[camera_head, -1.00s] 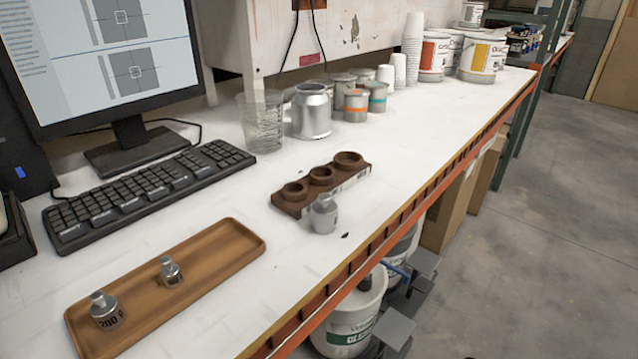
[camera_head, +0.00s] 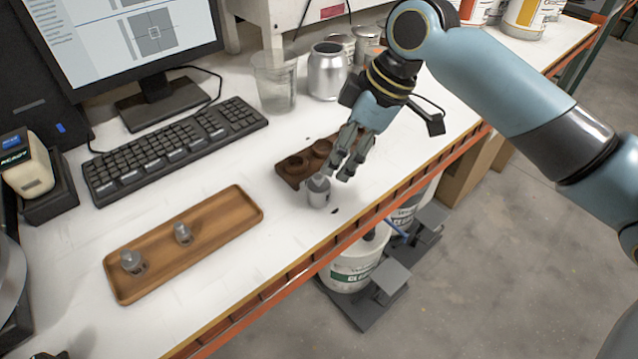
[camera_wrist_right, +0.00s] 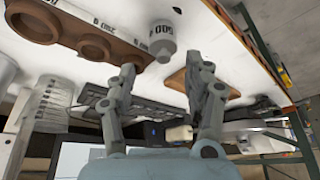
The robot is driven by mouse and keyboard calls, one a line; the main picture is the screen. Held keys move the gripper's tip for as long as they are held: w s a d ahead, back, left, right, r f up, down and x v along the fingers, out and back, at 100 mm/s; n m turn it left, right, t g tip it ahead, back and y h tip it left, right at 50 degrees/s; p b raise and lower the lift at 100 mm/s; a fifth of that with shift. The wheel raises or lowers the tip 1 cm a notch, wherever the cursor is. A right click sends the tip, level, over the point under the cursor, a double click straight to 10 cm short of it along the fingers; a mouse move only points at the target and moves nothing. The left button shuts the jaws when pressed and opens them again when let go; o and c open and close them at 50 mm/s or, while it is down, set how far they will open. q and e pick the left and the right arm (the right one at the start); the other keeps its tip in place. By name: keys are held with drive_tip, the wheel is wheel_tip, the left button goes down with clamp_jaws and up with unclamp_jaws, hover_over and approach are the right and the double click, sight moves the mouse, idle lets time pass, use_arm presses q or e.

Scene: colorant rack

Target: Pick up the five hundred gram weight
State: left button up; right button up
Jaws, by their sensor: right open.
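The five hundred gram weight (camera_head: 318,192) is a small grey metal cylinder with a knob on top. It stands upright on the white bench, just in front of the dark wooden block (camera_head: 290,173). In the right wrist view the weight (camera_wrist_right: 162,42) shows a "500" marking, beyond the fingertips. My right gripper (camera_head: 341,172) is open and empty, close to the weight on its right side and pointing down toward it. In the right wrist view the two fingers (camera_wrist_right: 168,78) are spread apart with nothing between them. My left gripper is not in view.
A wooden tray (camera_head: 228,207) to the left holds two smaller weights, (camera_head: 132,262) and (camera_head: 183,234). A keyboard (camera_head: 175,150), a clear beaker (camera_head: 274,85) and a metal can (camera_head: 327,72) stand behind. The bench's orange front edge (camera_head: 400,187) is close on the right.

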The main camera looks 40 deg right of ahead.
sight(318, 186)
drive_tip(key=x, duration=0.3)
drive_tip(key=shift+w+a+f, duration=0.15)
drive_tip(key=shift+a+f, duration=0.1)
drive_tip(key=shift+f, duration=0.05)
drive_tip(key=p+x, duration=0.1)
drive_tip(key=x, duration=0.4)
drive_tip(key=shift+a+f, duration=0.15)
clamp_jaws()
